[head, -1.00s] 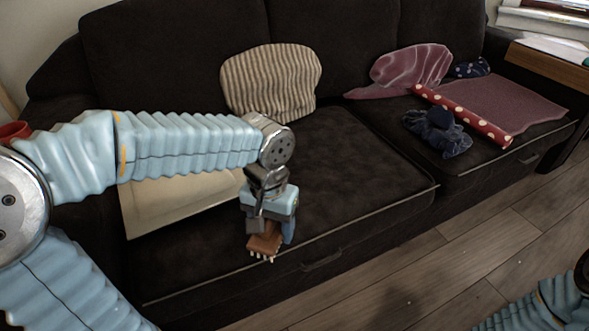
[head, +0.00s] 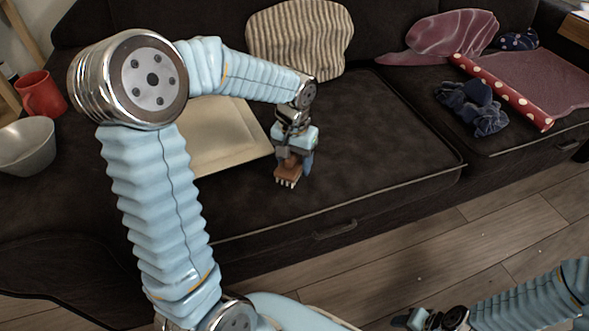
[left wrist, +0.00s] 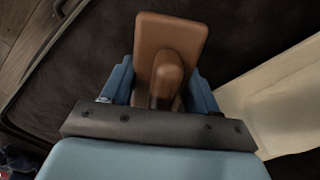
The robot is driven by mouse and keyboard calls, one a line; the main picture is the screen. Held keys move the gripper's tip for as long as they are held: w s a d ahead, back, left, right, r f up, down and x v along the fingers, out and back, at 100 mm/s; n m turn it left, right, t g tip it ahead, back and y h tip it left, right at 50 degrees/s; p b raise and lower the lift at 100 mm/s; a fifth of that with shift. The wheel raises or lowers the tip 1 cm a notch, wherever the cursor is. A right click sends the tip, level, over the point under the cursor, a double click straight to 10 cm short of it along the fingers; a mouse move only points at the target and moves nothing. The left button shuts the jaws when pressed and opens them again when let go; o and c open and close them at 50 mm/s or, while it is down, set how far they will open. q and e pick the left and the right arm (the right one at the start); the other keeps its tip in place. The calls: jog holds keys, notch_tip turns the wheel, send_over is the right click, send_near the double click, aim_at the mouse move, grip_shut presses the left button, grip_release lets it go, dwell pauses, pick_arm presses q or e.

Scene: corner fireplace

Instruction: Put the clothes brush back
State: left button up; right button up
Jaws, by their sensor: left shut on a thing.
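The clothes brush (head: 287,176) is brown with pale bristles pointing down. My left gripper (head: 296,158) is shut on it, over the dark sofa seat near its front edge. I cannot tell whether the bristles touch the seat. In the left wrist view, the brush (left wrist: 172,40) shows its brown back and raised grip between the two blue fingers (left wrist: 160,88). A cream square tray (head: 222,150) lies on the seat just left of the brush, partly hidden by my left arm. My right gripper (head: 428,319) is low at the bottom edge, away from the sofa; its jaws are unclear.
A striped cushion (head: 300,42) leans on the sofa back. A dark blue bundled cloth (head: 472,108), a red dotted roll (head: 505,93) and a pink cloth (head: 450,38) lie at right. A red mug (head: 41,95) and metal bowl (head: 27,145) stand at left. The middle seat is clear.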

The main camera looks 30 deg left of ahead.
aim_at(294, 168)
pick_arm(q)
jog(key=shift+w+a+f+b, duration=0.1)
jog(key=shift+f+b, duration=0.05)
jog(key=shift+f, duration=0.8)
jog(key=shift+w+f+b, duration=0.1)
jog(key=shift+f+b, duration=0.05)
jog(key=shift+f, duration=0.75)
jog(key=shift+f, duration=0.2)
jog(key=o, duration=1.1)
jog(key=shift+r, duration=0.15)
jog(key=shift+r, duration=0.3)
notch_tip(294, 168, up, 12)
jog(key=shift+f+p, duration=0.2)
jog(key=shift+p, duration=0.9)
